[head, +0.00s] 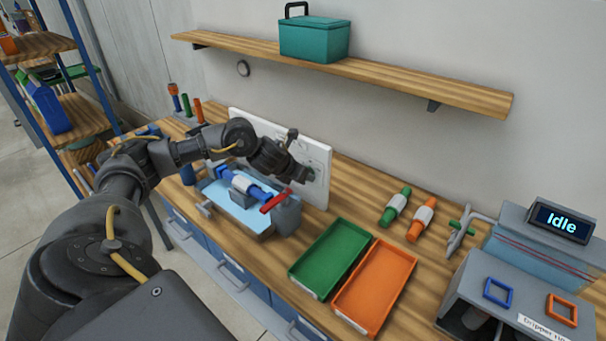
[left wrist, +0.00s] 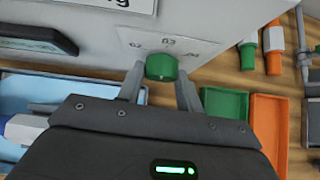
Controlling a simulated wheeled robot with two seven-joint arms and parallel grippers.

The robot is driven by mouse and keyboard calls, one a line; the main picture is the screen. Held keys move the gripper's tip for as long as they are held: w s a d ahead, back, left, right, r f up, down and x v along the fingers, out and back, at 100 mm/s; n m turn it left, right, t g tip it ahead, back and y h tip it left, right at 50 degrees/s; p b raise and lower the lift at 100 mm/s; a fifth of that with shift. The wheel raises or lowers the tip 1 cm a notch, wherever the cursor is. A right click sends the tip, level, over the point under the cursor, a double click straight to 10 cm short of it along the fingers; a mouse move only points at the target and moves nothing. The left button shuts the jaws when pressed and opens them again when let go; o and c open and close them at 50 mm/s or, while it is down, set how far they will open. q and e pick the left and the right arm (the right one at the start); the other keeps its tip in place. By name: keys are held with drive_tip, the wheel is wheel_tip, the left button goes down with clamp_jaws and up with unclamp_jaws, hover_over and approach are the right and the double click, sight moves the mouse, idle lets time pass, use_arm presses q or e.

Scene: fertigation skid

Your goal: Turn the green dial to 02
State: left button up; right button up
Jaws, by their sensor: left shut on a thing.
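The green dial (left wrist: 161,67) sits on the upright white panel (left wrist: 190,20), with small number marks above it; one reads 02 and one looks like 03. My left gripper (left wrist: 160,75) has one finger on each side of the dial and is shut on it. The dial's pointer is not visible, so its setting cannot be told. In the head view the left gripper (head: 303,173) is at the right part of the white panel (head: 318,197) and hides most of the dial. My right gripper is in neither view.
Below my left arm is a light blue tray (head: 215,190) with a blue-and-white fitting and a red-handled part. Green (head: 330,258) and orange (head: 375,287) trays lie to its right. A station with an "Idle" display (head: 560,222) stands at far right. A wooden shelf (head: 420,88) hangs above.

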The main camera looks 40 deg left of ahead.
use_arm(q)
drive_tip(key=o, duration=1)
drive_tip(key=v, duration=1.1)
drive_tip(key=shift+b, duration=0.4)
drive_tip(key=shift+w+f, duration=0.1)
